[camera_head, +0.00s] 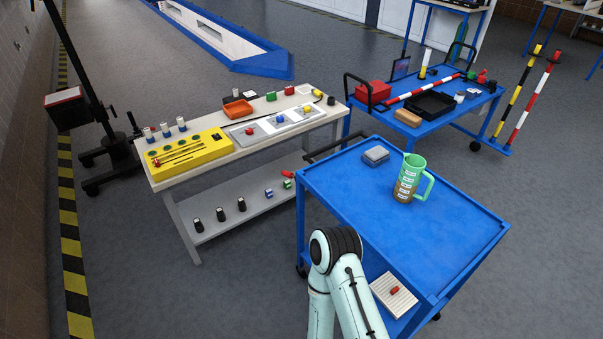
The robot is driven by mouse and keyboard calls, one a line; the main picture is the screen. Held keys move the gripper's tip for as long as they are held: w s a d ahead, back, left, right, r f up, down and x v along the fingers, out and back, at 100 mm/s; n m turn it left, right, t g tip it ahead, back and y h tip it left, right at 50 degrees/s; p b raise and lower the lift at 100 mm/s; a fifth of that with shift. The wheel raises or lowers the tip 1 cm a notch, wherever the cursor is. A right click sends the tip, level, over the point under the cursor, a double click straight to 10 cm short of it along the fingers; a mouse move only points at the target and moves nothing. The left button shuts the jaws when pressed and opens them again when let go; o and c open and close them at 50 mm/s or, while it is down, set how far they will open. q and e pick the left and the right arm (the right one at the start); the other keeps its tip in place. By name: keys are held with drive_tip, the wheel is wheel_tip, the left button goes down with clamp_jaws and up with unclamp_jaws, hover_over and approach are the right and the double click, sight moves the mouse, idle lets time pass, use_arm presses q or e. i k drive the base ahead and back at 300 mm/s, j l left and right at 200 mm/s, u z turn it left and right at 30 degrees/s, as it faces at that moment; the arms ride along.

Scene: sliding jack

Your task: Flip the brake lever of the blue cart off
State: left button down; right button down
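The near blue cart (345,200) stands in front of me, with a black push handle (335,148) at its far left end. Low at its near end is a pale ribbed plate (383,285) with a small red piece (394,291) on it. This may be the brake lever, but it is too small to tell its position. A second blue cart (440,118) stands behind. One of my pale green arms rises from the bottom in front of the near cart's left edge and hides part of it. Neither gripper shows.
A workbench (190,172) with a yellow tray (187,151) and small parts is at left. Striped posts (527,105) stand at the back right. Grey floor is open at the lower left.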

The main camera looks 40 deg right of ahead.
sight(285, 173)
drive_tip(key=i+z, duration=0.4)
drive_tip(key=i+j+z, duration=0.2)
drive_tip(key=z, duration=0.25)
drive_tip(key=i+j+z, duration=0.2)
drive_tip(key=z, duration=0.2)
drive_tip(key=i+j+z, duration=0.65)
drive_tip(key=i+l, duration=0.3)
drive_tip(key=i, duration=0.05)
